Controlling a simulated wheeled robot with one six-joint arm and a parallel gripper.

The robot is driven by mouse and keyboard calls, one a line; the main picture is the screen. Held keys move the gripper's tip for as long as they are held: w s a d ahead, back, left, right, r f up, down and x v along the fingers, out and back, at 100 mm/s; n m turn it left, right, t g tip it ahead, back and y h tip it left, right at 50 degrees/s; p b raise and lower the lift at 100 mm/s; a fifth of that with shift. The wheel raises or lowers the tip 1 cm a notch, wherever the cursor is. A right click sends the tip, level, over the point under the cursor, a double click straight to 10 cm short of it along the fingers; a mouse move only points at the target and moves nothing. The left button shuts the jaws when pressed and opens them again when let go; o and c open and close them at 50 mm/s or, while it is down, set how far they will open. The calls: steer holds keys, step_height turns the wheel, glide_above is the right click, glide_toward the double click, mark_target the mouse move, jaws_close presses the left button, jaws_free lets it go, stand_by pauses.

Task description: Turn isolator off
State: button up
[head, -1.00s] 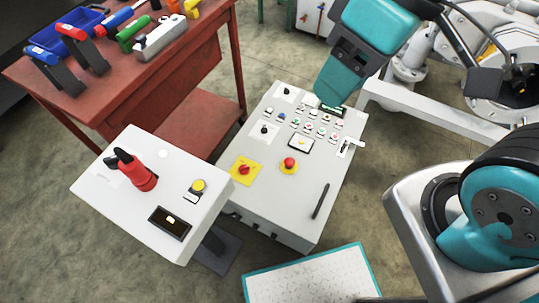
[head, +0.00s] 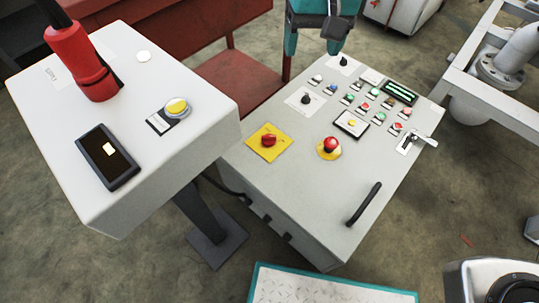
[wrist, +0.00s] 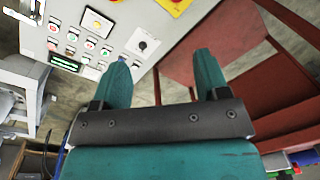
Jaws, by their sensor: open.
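The isolator is probably the red rotary knob (head: 268,141) on a yellow plate (head: 256,153), on the left side of the grey control panel (head: 300,190). Part of the yellow plate also shows at the top edge of the wrist view (wrist: 180,9). My gripper (head: 314,49) is at the top of the head view, beyond the far left end of the panel and away from the knob. Its two teal fingers are apart with nothing between them, as the wrist view (wrist: 162,62) also shows.
A red mushroom button (head: 330,145), black selector knobs, several small buttons and a lever (head: 421,138) are on the panel. A white pedestal box (head: 190,75) with a red handle (head: 82,65) stands at left. A red table (head: 190,43) is behind.

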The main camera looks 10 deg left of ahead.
steer(key=m+h+b, duration=0.1)
steer(key=b, duration=0.5)
glide_toward(269, 136)
step_height(269, 136, down, 10)
steer(key=b, duration=0.5)
steer(key=shift+s+r+b, duration=0.1)
steer(key=shift+b, duration=0.2)
steer(key=c, duration=0.9)
